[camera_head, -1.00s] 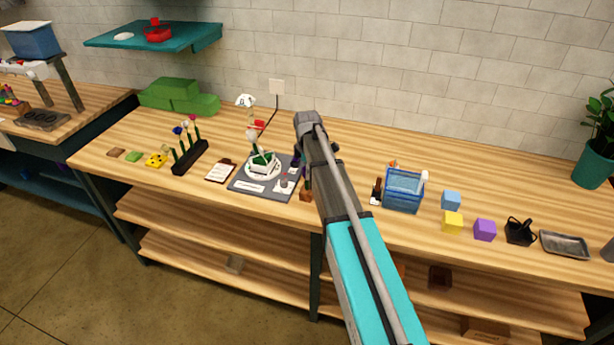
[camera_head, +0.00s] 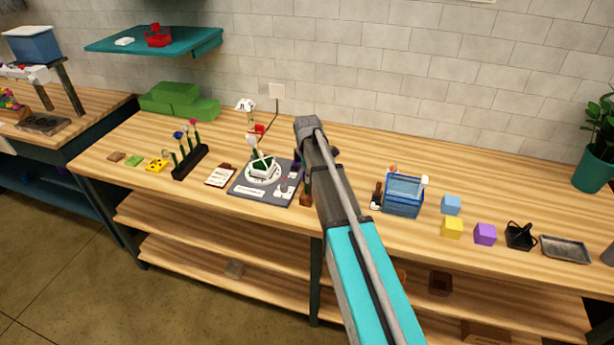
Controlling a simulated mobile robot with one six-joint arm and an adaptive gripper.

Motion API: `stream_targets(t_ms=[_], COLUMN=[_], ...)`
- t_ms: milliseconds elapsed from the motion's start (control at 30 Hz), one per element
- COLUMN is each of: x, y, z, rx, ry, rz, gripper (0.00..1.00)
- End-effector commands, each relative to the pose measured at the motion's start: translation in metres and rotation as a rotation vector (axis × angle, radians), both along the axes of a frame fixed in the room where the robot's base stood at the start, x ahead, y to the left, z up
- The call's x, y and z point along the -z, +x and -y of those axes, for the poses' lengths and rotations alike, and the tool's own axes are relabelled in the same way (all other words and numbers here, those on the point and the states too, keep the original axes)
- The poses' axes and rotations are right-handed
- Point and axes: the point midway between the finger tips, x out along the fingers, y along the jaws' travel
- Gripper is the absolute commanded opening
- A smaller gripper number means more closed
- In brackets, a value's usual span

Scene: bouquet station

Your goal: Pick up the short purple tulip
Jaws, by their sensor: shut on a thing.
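My arm reaches over the bench and hides most of my gripper (camera_head: 334,154); only a dark edge shows beyond the wrist. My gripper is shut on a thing. A small purple patch (camera_head: 297,164) shows just left of the wrist, and it appears to be the short purple tulip; its stem and the grip on it are hidden. A black rack (camera_head: 190,163) at left holds several upright flowers, with blue and pale heads. A grey mat (camera_head: 249,191) left of my wrist carries a round white base with a green and white piece on it.
A blue crate (camera_head: 403,196) stands right of my arm. Blue, yellow and purple cubes (camera_head: 485,234), a black holder (camera_head: 519,236) and a metal tray (camera_head: 565,249) lie farther right. A clipboard (camera_head: 220,175) lies left of the mat.

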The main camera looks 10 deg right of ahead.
Motion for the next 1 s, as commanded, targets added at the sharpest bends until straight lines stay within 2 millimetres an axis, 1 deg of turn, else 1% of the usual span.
stream_targets(t_ms=[267,533,633,667,1000], x=[-0.012,-0.036,-0.047,-0.051,-0.09], y=[0.0,0.0,-0.012,-0.015,-0.048], z=[0.0,0.0,0.0,0.0,-0.002], rx=[0.0,0.0,0.0,0.0,0.0], ry=[0.0,0.0,0.0,0.0,0.0], rz=[0.0,0.0,0.0,0.0,0.0], gripper=[0.29,0.29,0.29,0.24,0.24])
